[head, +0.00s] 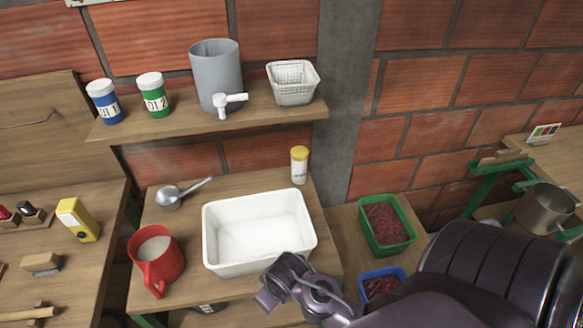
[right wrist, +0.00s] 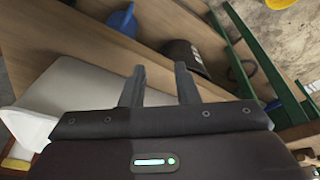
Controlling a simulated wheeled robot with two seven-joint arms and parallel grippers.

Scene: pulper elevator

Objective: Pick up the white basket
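The white basket (head: 293,82), small with mesh-like walls, stands upright at the right end of the upper wooden shelf. It is beside a grey container with a white tap, and nothing holds it. My right gripper (head: 268,296) is low in the head view, by the front right corner of a white tub, well below the basket. In the right wrist view its two fingers (right wrist: 159,75) are apart with nothing between them. The basket does not show in the right wrist view. My left gripper is not in view.
The white tub (head: 259,232) stands on the lower table with a red jug (head: 156,258), a ladle (head: 180,194) and a yellow-capped bottle (head: 299,165). The shelf (head: 190,121) overhangs the table's back. Green (head: 387,224) and blue crates stand right.

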